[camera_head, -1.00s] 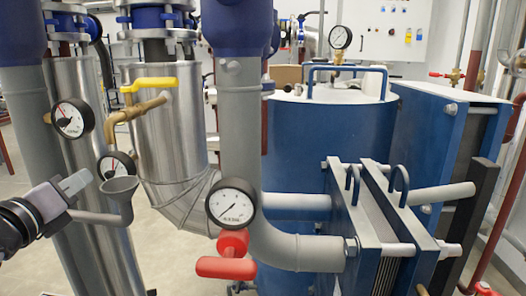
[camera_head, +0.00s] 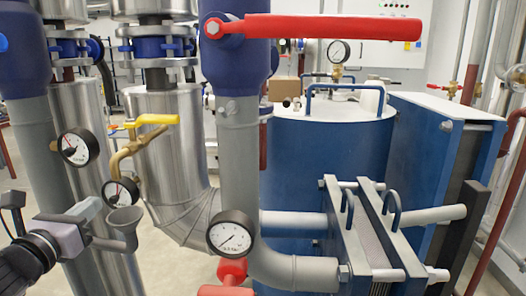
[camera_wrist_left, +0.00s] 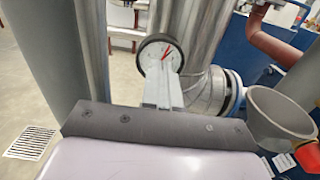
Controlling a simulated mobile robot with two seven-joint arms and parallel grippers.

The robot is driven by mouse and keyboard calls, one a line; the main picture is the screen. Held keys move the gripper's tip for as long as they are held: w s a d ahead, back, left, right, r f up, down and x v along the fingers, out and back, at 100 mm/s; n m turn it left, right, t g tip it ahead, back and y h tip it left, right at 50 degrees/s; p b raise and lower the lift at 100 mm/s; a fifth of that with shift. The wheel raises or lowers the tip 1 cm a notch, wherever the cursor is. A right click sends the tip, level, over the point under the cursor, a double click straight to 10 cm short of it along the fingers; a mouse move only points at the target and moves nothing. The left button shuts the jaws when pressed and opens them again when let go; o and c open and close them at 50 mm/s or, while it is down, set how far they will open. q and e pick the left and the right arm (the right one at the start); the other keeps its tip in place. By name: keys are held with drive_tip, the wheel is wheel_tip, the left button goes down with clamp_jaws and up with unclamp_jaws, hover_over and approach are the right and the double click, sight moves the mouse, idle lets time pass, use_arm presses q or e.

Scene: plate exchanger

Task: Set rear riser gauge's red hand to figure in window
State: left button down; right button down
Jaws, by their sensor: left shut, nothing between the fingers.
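Two round dial gauges with red hands are at the left of the head view: an upper one (camera_head: 76,147) on the grey riser and a lower one (camera_head: 120,192) in front of the silver pipe. I cannot tell for sure which is the rear riser gauge. A white-faced gauge with a red hand also shows in the left wrist view (camera_wrist_left: 160,55), beyond my left gripper (camera_wrist_left: 162,92). My left gripper (camera_head: 90,208) is shut and empty, below and left of the lower gauge, apart from it. I cannot read a figure in any window. My right gripper is out of view.
A front gauge (camera_head: 231,233) with a dark hand sits on the near riser. A yellow valve handle (camera_head: 152,121) and a long red lever (camera_head: 330,27) stick out. The blue plate exchanger (camera_head: 365,235) fills the right.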

sight(114, 190)
use_arm(q)
drive_tip(key=w, duration=0.1)
drive_tip(key=w+p, duration=0.1)
drive_tip(key=w, duration=0.1)
drive_tip(key=shift+w+d+r, duration=0.1)
drive_tip(key=shift+w+r, duration=0.05)
drive_tip(key=shift+r, duration=0.05)
drive_tip(key=shift+w+d+f+p, duration=0.15)
drive_tip(key=shift+w+p, duration=0.25)
drive_tip(key=shift+w, duration=0.2)
drive_tip(key=shift+f, duration=0.25)
